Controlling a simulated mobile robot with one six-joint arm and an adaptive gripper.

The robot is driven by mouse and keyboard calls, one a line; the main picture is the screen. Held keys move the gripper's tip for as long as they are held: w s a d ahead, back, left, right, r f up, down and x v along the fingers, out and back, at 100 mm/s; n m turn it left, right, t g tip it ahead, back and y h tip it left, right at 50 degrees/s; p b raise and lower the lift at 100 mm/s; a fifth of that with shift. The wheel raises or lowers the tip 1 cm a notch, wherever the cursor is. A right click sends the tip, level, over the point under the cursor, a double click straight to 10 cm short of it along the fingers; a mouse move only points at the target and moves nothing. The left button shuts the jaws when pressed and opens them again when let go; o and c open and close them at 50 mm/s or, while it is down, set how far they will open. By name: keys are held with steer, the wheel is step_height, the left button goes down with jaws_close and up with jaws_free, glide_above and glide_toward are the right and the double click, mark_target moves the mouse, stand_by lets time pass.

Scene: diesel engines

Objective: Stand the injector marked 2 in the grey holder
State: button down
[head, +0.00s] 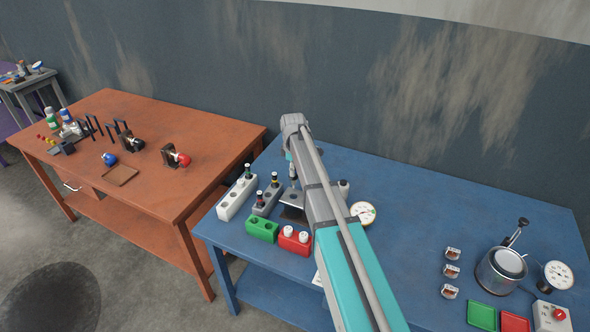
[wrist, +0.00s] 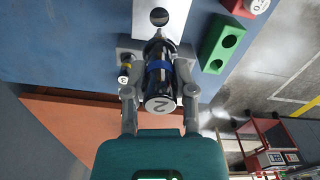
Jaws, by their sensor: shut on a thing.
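My gripper (wrist: 160,92) is shut on a dark injector with a blue band (wrist: 160,78). Its pale top, marked 2, faces the wrist camera. The grey holder (wrist: 127,45) lies behind it in the wrist view. The held injector overlaps the holder there, and I cannot tell whether its lower end is in a hole or above it. One injector with a yellow band (wrist: 124,70) stands beside my gripper. My arm hides most of the gripper in the head view.
A white holder (head: 237,198) stands left of the grey one, with an injector at its far end. A green holder (head: 262,230) and a red holder (head: 295,241) stand in front. A gauge (head: 363,213) lies to the right.

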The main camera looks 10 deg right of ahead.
stand_by(0.3)
step_height(320, 180, down, 3)
steer(key=b, duration=0.3)
stand_by(0.6)
